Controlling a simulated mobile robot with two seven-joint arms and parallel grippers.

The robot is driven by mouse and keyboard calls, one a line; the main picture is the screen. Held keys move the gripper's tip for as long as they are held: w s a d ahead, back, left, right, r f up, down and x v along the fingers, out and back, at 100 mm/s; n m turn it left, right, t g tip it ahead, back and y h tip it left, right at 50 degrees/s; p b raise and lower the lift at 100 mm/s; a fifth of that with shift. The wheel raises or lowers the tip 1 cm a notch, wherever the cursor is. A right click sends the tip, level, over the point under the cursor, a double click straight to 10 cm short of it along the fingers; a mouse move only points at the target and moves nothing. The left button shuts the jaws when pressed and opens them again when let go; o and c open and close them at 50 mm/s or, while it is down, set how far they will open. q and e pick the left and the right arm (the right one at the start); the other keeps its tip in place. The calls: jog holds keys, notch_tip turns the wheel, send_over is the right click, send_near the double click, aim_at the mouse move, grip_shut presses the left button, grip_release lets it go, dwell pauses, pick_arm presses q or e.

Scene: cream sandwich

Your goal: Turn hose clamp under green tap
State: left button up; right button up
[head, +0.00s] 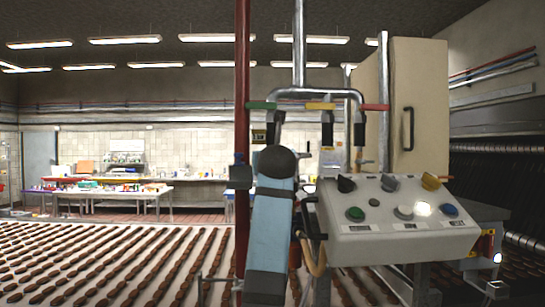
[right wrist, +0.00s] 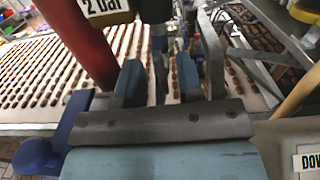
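The green tap (head: 261,105) sits at the left end of an overhead pipe, with a dark fitting (head: 276,127) hanging under it. I cannot clearly make out the hose clamp itself. My right arm rises to just below that fitting in the head view, and its dark rounded wrist hides the gripper there. In the right wrist view my right gripper (right wrist: 160,78) has its two fingers apart. A thin dark upright piece (right wrist: 160,70) shows in the gap; I cannot tell whether it is touched. My left gripper is in neither view.
A red upright pipe (head: 242,70) stands close left of my arm and also shows in the right wrist view (right wrist: 80,40). A control panel (head: 400,220) stands to the right. Conveyors of brown sweets (head: 90,262) lie beyond.

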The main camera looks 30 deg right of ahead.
jog(key=shift+w+d, duration=0.3)
jog(key=shift+w, duration=0.15)
grip_shut()
